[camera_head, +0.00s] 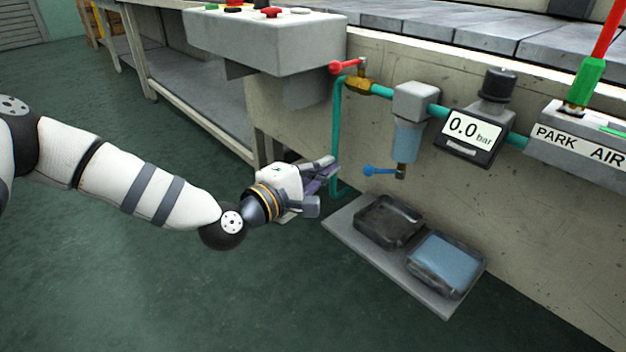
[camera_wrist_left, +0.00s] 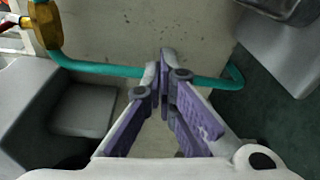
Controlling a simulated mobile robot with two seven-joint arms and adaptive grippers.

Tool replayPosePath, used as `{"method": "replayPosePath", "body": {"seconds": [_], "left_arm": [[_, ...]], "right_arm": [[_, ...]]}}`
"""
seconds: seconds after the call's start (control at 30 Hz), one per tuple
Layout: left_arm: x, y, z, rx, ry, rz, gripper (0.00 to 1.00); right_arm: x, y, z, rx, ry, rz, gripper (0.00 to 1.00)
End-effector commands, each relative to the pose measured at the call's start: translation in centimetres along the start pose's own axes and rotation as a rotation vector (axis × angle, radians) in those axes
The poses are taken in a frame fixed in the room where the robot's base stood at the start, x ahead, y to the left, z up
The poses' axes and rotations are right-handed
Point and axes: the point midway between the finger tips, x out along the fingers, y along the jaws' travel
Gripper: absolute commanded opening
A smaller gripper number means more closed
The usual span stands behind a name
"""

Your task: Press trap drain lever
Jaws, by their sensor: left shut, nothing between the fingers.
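The trap drain lever is the small blue lever (camera_head: 380,171) under the blue-grey trap bowl (camera_head: 407,142), on the wall-mounted air line in the head view. My left gripper (camera_head: 333,168) is left of the blue lever, apart from it, near the vertical run of teal pipe. In the left wrist view its purple-padded fingers (camera_wrist_left: 164,62) are shut with nothing between them. The teal pipe (camera_wrist_left: 100,68) runs behind the fingertips there. The blue lever does not show clearly in the wrist view. My right gripper is not in view.
A red valve handle (camera_head: 345,67) sits above on a brass valve (camera_head: 358,84). A gauge (camera_head: 468,132) reads 0.0 bar. A control box (camera_head: 270,45) overhangs at upper left. Open green floor is in front.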

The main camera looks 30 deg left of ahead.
Motion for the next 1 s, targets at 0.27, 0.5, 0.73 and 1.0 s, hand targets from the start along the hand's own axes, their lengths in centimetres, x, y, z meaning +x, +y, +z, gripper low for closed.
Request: {"method": "replayPosePath", "body": {"seconds": [0.27, 0.5, 0.73, 1.0], "left_arm": [[2.6, 0.1, 2.2, -0.002, -0.004, 0.000, 0.00], [2.0, 0.1, 3.8, 0.000, 0.000, 0.000, 0.00], [1.9, 0.0, 3.8, 0.000, 0.001, 0.000, 0.00], [2.0, 0.0, 4.0, 0.000, 0.012, 0.002, 0.00]], "right_arm": [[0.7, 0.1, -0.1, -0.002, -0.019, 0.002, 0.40], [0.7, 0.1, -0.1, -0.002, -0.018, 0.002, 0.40], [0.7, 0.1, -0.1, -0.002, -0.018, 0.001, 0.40], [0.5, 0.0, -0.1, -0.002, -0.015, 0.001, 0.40]]}}
